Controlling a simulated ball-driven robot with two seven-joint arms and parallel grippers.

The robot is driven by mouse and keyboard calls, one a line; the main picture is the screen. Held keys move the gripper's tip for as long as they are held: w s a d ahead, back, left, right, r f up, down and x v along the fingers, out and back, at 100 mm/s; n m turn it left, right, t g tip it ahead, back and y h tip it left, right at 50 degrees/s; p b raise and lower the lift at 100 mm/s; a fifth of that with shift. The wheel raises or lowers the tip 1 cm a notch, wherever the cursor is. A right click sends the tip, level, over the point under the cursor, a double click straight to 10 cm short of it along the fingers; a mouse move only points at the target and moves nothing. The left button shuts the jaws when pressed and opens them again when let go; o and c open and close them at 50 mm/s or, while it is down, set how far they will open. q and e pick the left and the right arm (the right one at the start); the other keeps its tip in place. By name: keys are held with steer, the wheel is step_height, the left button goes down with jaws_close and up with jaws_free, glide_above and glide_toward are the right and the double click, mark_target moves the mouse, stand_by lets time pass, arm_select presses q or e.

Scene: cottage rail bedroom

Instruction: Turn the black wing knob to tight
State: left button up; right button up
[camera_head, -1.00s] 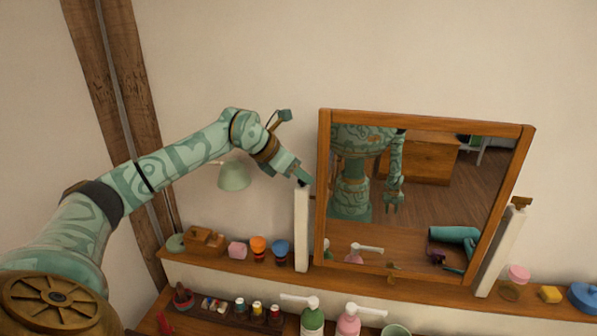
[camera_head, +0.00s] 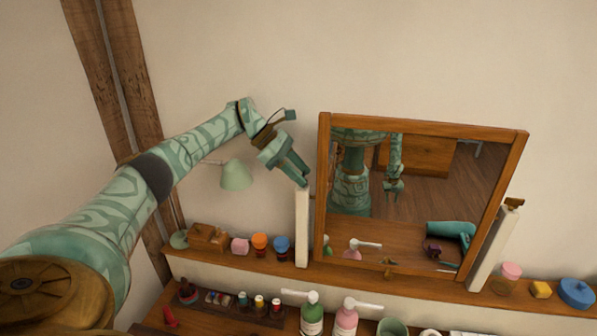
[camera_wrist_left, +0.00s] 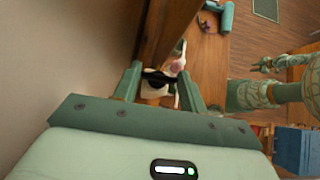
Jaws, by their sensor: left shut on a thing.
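The tilting mirror (camera_head: 421,122) has a wooden frame between two white posts. My left gripper (camera_head: 303,183) is at the top of the left post (camera_head: 302,230), pointing down and right. The black wing knob (camera_wrist_left: 158,79) shows in the left wrist view between the two fingers (camera_wrist_left: 160,86), beside the mirror frame (camera_wrist_left: 163,38). The fingers are shut on it. In the head view the fingers hide most of the knob, and I cannot read its angle. My right gripper shows only as a reflection in the mirror.
A brown knob (camera_head: 514,203) tops the right post. Orange (camera_head: 260,244) and blue (camera_head: 281,247) items stand on the shelf left of the mirror. A green lamp (camera_head: 236,175) is behind my left arm. Pump bottles (camera_head: 312,316) stand below. The wall above is clear.

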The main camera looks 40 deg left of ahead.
arm_select(q)
steer(key=shift+w+a+m+g+h+b, duration=0.1)
steer(key=shift+m+g+h+b, duration=0.3)
steer(key=shift+m+g+b, duration=0.7)
steer(key=shift+r, duration=0.1)
steer(key=o, duration=1)
